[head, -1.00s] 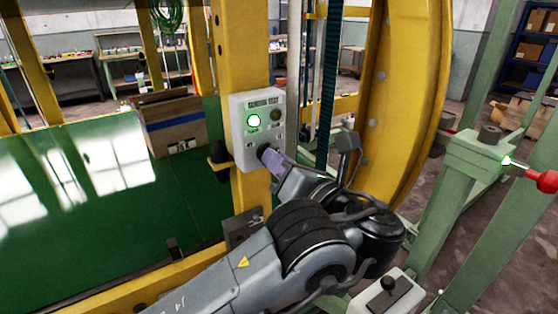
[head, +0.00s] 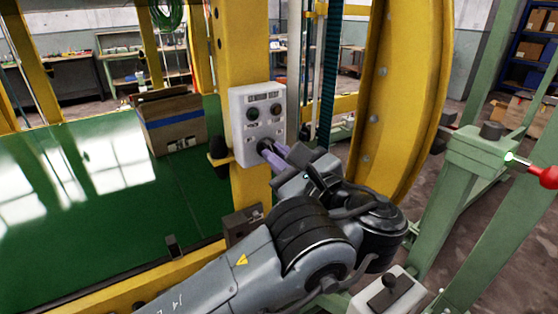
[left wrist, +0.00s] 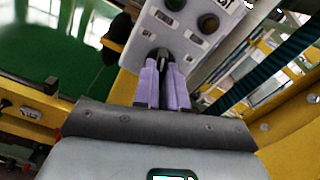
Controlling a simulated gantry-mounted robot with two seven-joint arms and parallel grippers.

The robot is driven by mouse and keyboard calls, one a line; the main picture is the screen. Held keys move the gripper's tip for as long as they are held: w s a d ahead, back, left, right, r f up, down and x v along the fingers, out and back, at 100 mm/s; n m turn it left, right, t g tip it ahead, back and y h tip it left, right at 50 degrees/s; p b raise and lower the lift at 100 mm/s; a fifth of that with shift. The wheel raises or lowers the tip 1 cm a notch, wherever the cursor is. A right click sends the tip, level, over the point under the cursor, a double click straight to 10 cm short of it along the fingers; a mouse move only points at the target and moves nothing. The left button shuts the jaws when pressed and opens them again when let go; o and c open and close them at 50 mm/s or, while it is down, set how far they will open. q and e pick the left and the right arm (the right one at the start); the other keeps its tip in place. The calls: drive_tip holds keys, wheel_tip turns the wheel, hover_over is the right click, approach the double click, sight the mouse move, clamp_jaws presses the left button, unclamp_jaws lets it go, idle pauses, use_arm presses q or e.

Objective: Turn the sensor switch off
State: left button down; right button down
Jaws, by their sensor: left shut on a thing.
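The sensor box (head: 246,108) is a pale grey panel on the yellow post, with two round indicators near its top, both dark. It also shows in the left wrist view (left wrist: 188,50). My left gripper (head: 266,147) is at the lower part of the panel, its purple fingers shut on the dark switch knob. In the left wrist view the knob (left wrist: 163,54) shows between the tips of my left gripper (left wrist: 163,66). The fingers hide part of the knob. My right gripper is not in view.
A yellow ring frame (head: 400,90) stands close to the right of my left arm. A dark handle or plug (head: 218,157) sits on a yellow bracket left of the box. A green stand with a red knob (head: 548,175) is at the right.

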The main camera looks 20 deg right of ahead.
use_arm(q)
drive_tip(key=n+b, duration=0.1)
drive_tip(key=n, duration=0.2)
drive_tip(key=shift+n, duration=0.4)
idle(0.4)
drive_tip(key=c, duration=1.2)
unclamp_jaws()
drive_tip(key=shift+s, duration=0.15)
